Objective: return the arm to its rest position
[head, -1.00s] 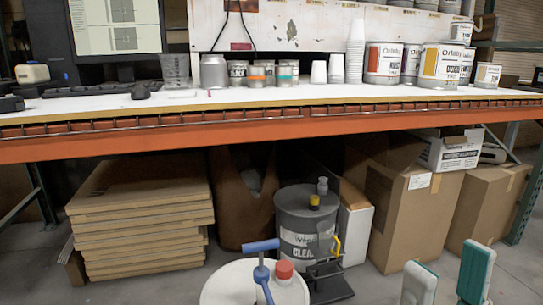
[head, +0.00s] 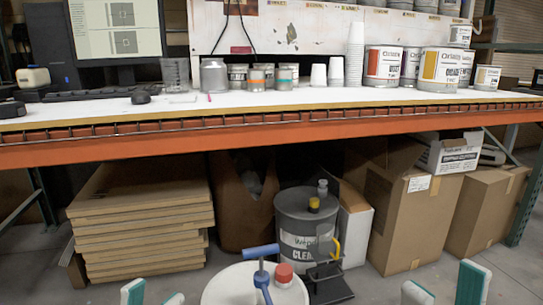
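My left gripper (head: 154,297) shows at the bottom edge, left of the white drum. Its two teal-and-white fingertips are apart with nothing between them. My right gripper (head: 445,294) shows at the bottom right, in front of the cardboard boxes. Its two fingers are also apart and empty. Only the upper finger parts show on both; the arms and the rest of the grippers are out of view.
A white table (head: 300,101) with an orange beam (head: 260,133) crosses the view, bearing paint cans, cups and a monitor (head: 115,28). Below are a white drum (head: 235,287), grey drum (head: 305,220), stacked boards (head: 140,215) and cardboard boxes (head: 400,220).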

